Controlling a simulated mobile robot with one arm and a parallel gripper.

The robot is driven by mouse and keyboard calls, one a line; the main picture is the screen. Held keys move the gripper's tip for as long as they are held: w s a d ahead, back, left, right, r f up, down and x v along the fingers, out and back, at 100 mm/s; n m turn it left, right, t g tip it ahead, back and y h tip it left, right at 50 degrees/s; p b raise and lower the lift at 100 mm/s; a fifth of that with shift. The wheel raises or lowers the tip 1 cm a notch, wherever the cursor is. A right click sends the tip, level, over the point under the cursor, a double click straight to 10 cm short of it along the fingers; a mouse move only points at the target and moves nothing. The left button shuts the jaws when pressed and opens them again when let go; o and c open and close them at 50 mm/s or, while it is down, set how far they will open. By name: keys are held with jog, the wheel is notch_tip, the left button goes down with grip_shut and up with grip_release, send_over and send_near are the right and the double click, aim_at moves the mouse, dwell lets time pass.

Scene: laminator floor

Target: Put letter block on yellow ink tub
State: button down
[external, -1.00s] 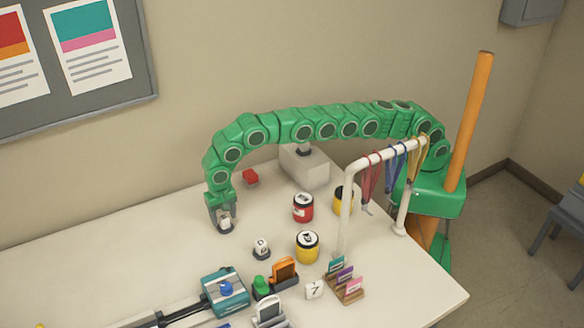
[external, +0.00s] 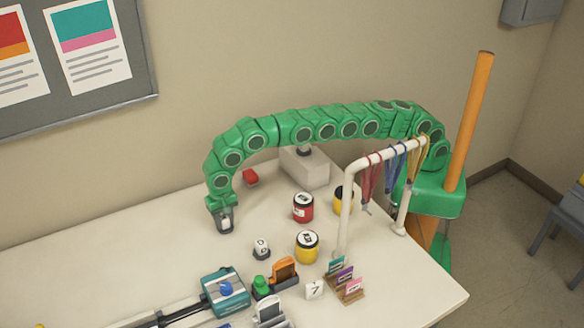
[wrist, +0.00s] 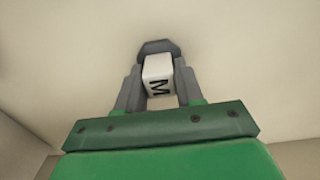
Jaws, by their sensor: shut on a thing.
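A white letter block with a black M (wrist: 158,78) sits between the fingers of my gripper (wrist: 158,88) in the wrist view. In the external view my gripper (external: 225,224) is shut on the block at the left of the tabletop items, low over the table. A dark grey piece (wrist: 155,47) shows at the block's far end; I cannot tell whether they touch. A yellow ink tub (external: 307,250) with a black-and-white lid stands upright to the right of my gripper. A second yellow tub (external: 341,207) stands farther back, partly hidden by the white rack post.
A red tub (external: 303,208) stands between my gripper and the rear yellow tub. A white rack (external: 347,205) with lanyards stands right. A blue device (external: 224,290) and card holders are in front. The table's left is clear.

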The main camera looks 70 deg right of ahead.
jog(key=shift+r, duration=1.6)
jog(key=s+d+r+n, duration=0.1)
jog(key=s+d+r, duration=0.35)
jog(key=s, duration=0.35)
jog(key=s+d+r, duration=0.4)
jog(key=s+r, duration=0.1)
jog(key=s, duration=0.4)
jog(key=s+d+r+n, duration=0.1)
jog(key=s+d+r, duration=0.3)
jog(key=s, duration=0.4)
jog(key=s+d+n, duration=0.2)
jog(key=s+d, duration=0.5)
jog(key=s, duration=0.5)
jog(key=shift+w+d+f, duration=0.1)
jog(key=shift+w+f, duration=0.05)
jog(key=shift+f, duration=3.55)
jog(key=shift+f, duration=0.15)
